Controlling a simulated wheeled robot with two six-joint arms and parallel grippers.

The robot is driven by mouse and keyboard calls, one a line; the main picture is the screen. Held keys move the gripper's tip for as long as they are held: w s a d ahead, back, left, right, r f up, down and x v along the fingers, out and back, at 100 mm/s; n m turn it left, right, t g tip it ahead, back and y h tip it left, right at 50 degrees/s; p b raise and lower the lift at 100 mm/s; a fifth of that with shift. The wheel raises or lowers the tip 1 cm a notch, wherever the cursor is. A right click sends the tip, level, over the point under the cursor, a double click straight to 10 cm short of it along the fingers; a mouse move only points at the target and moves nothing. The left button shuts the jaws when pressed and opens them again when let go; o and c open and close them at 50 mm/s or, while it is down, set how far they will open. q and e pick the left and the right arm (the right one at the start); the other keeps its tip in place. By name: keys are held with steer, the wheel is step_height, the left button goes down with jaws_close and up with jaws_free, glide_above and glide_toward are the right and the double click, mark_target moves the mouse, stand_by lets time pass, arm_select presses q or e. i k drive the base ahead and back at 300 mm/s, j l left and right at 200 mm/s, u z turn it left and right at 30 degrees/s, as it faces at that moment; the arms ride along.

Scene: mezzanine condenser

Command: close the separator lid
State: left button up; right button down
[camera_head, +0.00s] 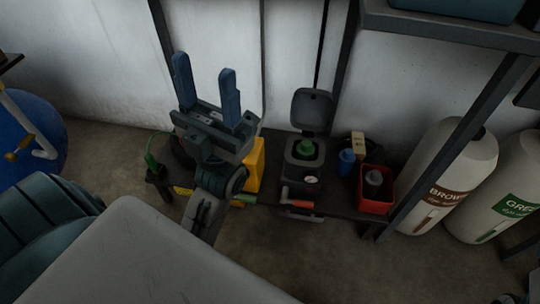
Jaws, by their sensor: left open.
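The separator (303,170) is a small dark box on the low dark bench by the wall, with a green part in its top opening and a round gauge on its front. Its grey lid (312,108) stands up, open, at the back of the box. My left gripper (206,82) is left of the lid, its two blue fingers pointing up and spread apart with nothing between them. It appears apart from the separator and its lid. My right gripper is not in the picture.
A yellow container (255,165) stands left of the separator, partly behind my left arm. A blue item (346,161) and a red bin (376,190) are to its right. White tanks (449,175) and a shelf post (455,142) stand farther right. Open floor lies in front.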

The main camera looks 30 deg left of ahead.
mark_target(312, 109)
steer(key=u, duration=0.6)
steer(key=i+j+z, duration=0.35)
steer(key=i+j, duration=0.3)
steer(key=j, duration=0.1)
